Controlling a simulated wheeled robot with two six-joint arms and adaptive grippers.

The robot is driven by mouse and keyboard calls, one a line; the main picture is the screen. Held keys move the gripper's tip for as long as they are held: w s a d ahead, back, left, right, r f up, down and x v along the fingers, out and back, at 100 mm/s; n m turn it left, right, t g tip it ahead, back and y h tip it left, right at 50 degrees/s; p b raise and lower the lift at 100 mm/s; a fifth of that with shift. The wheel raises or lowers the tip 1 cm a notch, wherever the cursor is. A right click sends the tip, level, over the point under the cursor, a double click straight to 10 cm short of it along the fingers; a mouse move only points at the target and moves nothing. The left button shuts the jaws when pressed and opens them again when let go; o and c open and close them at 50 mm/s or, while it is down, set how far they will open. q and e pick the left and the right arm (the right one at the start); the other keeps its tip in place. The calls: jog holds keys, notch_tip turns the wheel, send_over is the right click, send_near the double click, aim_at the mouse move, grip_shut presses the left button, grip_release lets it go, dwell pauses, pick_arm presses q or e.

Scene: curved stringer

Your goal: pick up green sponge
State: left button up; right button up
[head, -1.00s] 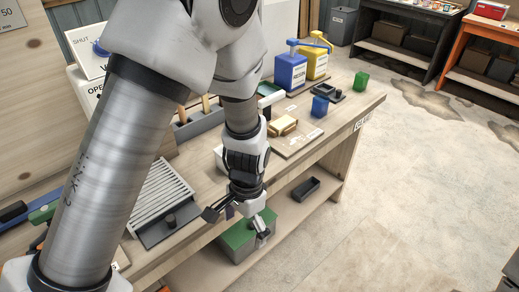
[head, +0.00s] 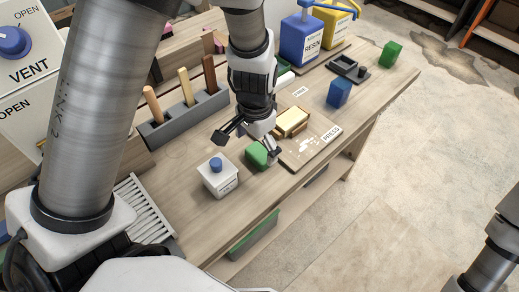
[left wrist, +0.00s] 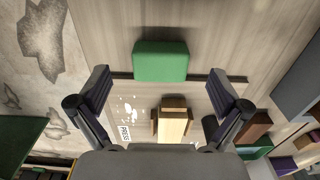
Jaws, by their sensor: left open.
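The green sponge (head: 257,155) is a small green block on the bench top, partly covered by my left gripper (head: 246,147) in the head view. In the left wrist view the sponge (left wrist: 160,61) lies between the lines of the two fingers, at and just past the fingertips (left wrist: 158,76). My left gripper is open and points down at the sponge, with nothing held. Whether a finger touches the sponge cannot be told. My right gripper is out of the picture.
A white box with a blue knob (head: 217,176) stands left of the sponge. A board marked PRESS (head: 308,148) carries a yellowish block (head: 292,121) at the right. A blue block (head: 339,93) and another green block (head: 390,54) stand farther off. A grey tool rack (head: 184,122) is behind.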

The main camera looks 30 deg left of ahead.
aim_at(257, 154)
pick_arm(q)
jog(key=f, duration=0.4)
jog(key=shift+w+a+f, duration=0.1)
jog(key=shift+w+f, duration=0.15)
jog(key=shift+w, duration=0.1)
jog(key=shift+s+r, duration=0.1)
jog(key=shift+s, duration=0.1)
jog(key=c, duration=1)
jog(key=shift+r, duration=0.15)
jog(key=shift+c, duration=0.2)
